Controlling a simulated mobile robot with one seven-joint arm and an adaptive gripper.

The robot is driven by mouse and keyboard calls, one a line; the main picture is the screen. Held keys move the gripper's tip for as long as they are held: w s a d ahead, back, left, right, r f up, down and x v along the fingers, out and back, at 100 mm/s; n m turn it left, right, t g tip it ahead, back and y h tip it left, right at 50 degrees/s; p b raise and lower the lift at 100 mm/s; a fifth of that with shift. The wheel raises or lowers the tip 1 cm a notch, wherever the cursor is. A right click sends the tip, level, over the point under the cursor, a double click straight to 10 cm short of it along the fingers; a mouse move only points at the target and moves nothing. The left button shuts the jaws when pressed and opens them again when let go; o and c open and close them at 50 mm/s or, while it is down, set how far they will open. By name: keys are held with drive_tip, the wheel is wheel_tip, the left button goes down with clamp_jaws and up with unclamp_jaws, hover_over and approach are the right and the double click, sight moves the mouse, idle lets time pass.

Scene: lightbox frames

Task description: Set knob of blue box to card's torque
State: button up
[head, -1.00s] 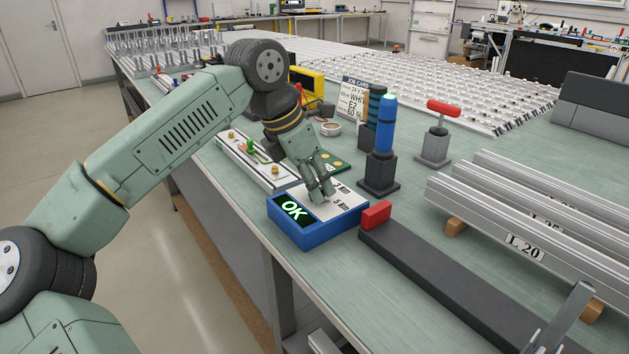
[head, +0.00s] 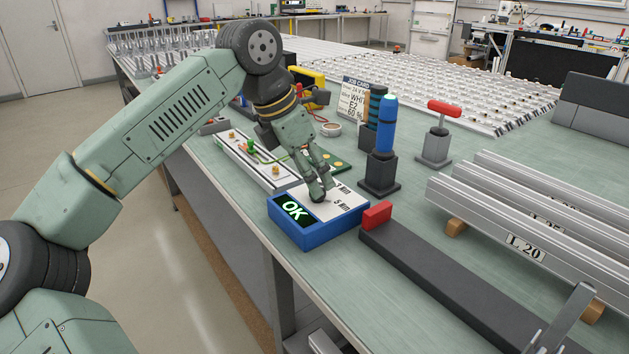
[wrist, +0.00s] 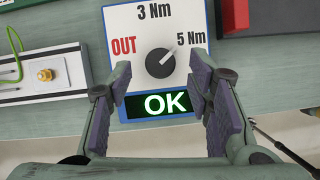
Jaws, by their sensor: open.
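The blue box (head: 313,234) sits near the table's front edge, with a white top and a display reading OK in green. In the wrist view, the box's dark round knob (wrist: 160,63) has its white mark pointing up and right, towards the 5 Nm label (wrist: 190,40). The 3 Nm label is above it and red OUT is to the left. My gripper (wrist: 160,80) is open above the box, its fingers on either side of the display and just below the knob, not closed on it. The job card (head: 354,100) stands behind; I cannot read a torque on it.
A blue-handled tool (head: 387,125) stands in a dark holder behind the box. A dark bar with a red end (head: 376,214) lies close to the box's right. A white strip with terminals (head: 245,158) and a green board (head: 340,163) are behind left. Aluminium profiles (head: 530,215) lie right.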

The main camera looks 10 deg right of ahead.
drive_tip(key=v, duration=0.9)
drive_tip(key=shift+r, duration=0.15)
drive_tip(key=shift+a, duration=0.15)
